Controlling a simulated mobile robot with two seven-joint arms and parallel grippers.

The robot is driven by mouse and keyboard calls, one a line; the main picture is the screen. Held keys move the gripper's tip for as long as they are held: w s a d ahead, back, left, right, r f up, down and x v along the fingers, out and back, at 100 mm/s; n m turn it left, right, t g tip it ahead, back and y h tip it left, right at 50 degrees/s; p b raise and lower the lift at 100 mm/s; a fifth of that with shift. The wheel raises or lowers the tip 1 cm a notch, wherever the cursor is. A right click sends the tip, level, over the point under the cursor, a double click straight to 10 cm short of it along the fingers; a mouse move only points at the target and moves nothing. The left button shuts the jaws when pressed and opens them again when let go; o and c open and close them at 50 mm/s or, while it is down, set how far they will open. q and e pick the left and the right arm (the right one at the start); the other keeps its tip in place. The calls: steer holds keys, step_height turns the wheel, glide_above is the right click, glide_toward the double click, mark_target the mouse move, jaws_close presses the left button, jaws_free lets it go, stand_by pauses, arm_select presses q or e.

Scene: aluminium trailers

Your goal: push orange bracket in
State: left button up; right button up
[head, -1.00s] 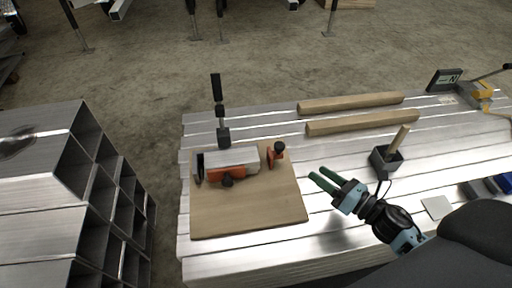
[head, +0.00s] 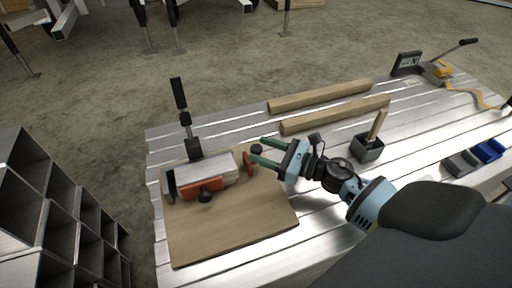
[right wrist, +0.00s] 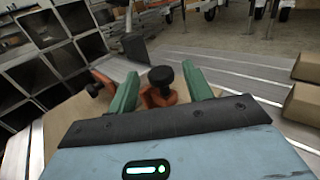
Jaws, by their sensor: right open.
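An orange bracket (head: 247,163) with a black knob stands at the right end of a pale block on the wooden board. It is partly hidden by my right gripper (head: 257,152), whose green fingers are apart and reach over the knob area. In the right wrist view, the bracket (right wrist: 157,97) and its black knob show between the open fingertips (right wrist: 160,91); contact cannot be told. A second orange bracket (head: 203,189) with a black knob lies along the front of a metal profile (head: 197,172). It also shows at the left in the wrist view (right wrist: 103,80). My left gripper is not in view.
The wooden board (head: 230,227) lies on the slatted aluminium bed. An upright black clamp (head: 186,118) stands behind the profile. Two wooden bars (head: 335,114) and a dark box with a handle (head: 367,149) lie to the right. Stacked metal tubes (head: 60,220) stand at the left.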

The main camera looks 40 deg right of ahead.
steer(key=shift+x, duration=1.3)
steer(key=shift+c, duration=0.4)
steer(key=shift+a, duration=0.1)
jaws_close()
